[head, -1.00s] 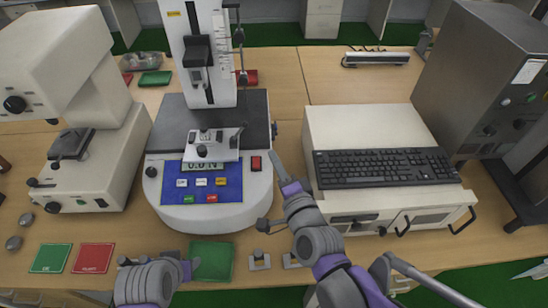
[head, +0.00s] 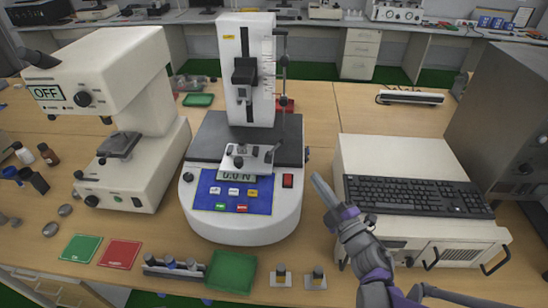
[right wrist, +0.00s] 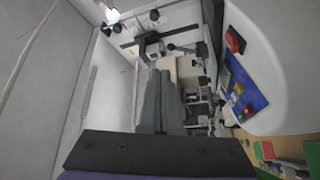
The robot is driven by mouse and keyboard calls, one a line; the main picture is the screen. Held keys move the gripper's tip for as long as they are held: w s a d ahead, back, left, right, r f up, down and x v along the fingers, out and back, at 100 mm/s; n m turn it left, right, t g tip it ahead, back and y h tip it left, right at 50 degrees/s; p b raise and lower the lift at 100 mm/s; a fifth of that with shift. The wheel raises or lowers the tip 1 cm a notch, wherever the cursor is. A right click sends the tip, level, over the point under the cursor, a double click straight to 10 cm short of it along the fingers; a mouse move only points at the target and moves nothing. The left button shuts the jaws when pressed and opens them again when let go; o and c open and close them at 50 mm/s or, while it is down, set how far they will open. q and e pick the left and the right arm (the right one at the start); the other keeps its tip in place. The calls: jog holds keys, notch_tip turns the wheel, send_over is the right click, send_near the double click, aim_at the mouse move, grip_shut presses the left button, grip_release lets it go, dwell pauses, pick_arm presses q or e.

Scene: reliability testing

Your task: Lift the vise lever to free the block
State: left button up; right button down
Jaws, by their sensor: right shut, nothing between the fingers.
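The small grey-white vise (head: 252,158) sits on the dark plate of the white force tester, above its display. A dark lever (head: 271,152) with a knob stands at the vise's right side. In the right wrist view, a black-knobbed lever (right wrist: 183,48) shows beyond the fingertips. A pale beige block-like piece (right wrist: 189,69) shows near the vise, partly hidden by my fingers. My right gripper (head: 318,180) is shut and empty, right of the tester and apart from the vise. Its closed fingers also show in the right wrist view (right wrist: 160,80). My left gripper is out of view.
The white tester (head: 240,222) has a blue control panel and a tall column behind the vise. A white cabinet with a black keyboard (head: 415,195) stands close on the right. A white microscope-like machine (head: 130,180) stands left. A green bin (head: 231,272) lies in front.

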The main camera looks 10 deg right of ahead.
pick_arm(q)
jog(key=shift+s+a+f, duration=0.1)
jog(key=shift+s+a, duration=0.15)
pick_arm(e)
jog(key=shift+s+a+f+n+g, duration=0.1)
jog(key=shift+f+n+g, duration=0.3)
jog(key=shift+f+n, duration=0.65)
jog(key=shift+r, duration=0.25)
jog(key=p, duration=0.3)
send_near(275, 148)
jog(key=w+r, duration=0.3)
jog(key=w, duration=0.3)
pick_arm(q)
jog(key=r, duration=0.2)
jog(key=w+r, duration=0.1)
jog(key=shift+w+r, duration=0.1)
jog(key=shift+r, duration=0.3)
pick_arm(e)
jog(key=shift+s+r, duration=0.15)
jog(key=shift+s, duration=0.15)
